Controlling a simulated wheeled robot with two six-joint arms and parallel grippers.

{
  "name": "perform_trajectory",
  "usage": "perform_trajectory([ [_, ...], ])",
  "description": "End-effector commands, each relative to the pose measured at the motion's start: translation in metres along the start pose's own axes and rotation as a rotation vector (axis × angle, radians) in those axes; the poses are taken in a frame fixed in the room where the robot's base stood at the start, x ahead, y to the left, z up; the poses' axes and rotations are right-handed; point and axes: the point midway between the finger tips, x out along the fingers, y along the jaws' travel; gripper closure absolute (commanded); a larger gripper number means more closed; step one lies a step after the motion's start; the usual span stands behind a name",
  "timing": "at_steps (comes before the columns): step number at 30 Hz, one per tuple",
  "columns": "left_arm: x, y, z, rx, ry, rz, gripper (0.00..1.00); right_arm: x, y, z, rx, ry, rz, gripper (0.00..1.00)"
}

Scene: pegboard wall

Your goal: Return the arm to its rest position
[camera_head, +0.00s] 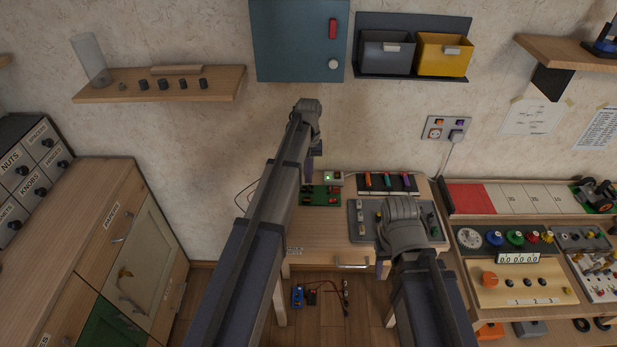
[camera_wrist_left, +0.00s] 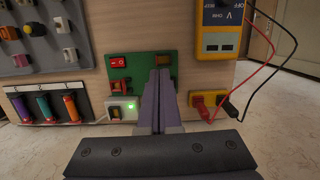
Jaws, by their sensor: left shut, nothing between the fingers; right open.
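My left arm reaches up the middle of the head view. Its gripper (camera_head: 311,168) points down over the workbench, near the green board (camera_head: 322,196). In the left wrist view the purple fingers (camera_wrist_left: 160,100) are shut with nothing between them. They stand in front of the green board (camera_wrist_left: 120,72) with its red switches; I cannot tell whether they touch it. My right arm's wrist (camera_head: 402,222) is over the bench's right part, in front of the grey panel (camera_head: 362,232). Its fingers are mostly hidden beneath the wrist.
A small white box (camera_wrist_left: 122,108) with a lit green light sits beside the board. A yellow multimeter (camera_wrist_left: 221,30) has red and black leads. A coloured marker rack (camera_head: 388,183) is at the bench's back. A shelf (camera_head: 160,84) and a teal cabinet (camera_head: 298,40) are on the wall.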

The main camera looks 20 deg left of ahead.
Motion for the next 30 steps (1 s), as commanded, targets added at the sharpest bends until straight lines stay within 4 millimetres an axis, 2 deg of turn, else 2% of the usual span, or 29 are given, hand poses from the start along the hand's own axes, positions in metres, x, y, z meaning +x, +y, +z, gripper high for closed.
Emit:
perform_trajectory([
  [1,-0.009,0.000,0.000,0.000,0.000,0.000,1.00,-0.009,0.001,0.001,0.000,0.000,0.000,0.46],
  [3,-0.011,0.000,-0.001,0.000,0.000,0.000,1.00,-0.011,0.001,0.001,0.000,0.000,0.000,0.46],
  [11,-0.010,0.000,-0.001,0.000,0.000,0.000,1.00,-0.009,0.001,0.001,0.000,0.000,0.000,0.46],
  [14,-0.008,0.006,0.011,0.018,0.003,-0.005,1.00,-0.009,0.001,0.001,0.000,0.000,0.000,0.46],
  [17,-0.001,0.025,0.049,0.086,0.017,-0.023,1.00,-0.009,0.001,0.001,0.000,0.000,0.000,0.46],
  [22,0.018,0.062,0.150,0.287,0.060,-0.077,1.00,-0.009,0.001,0.001,0.000,0.000,0.000,0.46],
  [24,0.024,0.072,0.190,0.372,0.079,-0.099,1.00,-0.009,0.001,0.001,0.000,0.000,0.000,0.46],
  [27,0.033,0.078,0.237,0.480,0.103,-0.127,1.00,-0.009,0.001,0.001,0.000,0.000,0.000,0.46],
  [30,0.038,0.081,0.270,0.561,0.121,-0.146,1.00,-0.009,0.001,0.001,0.000,0.000,0.000,0.46],
])
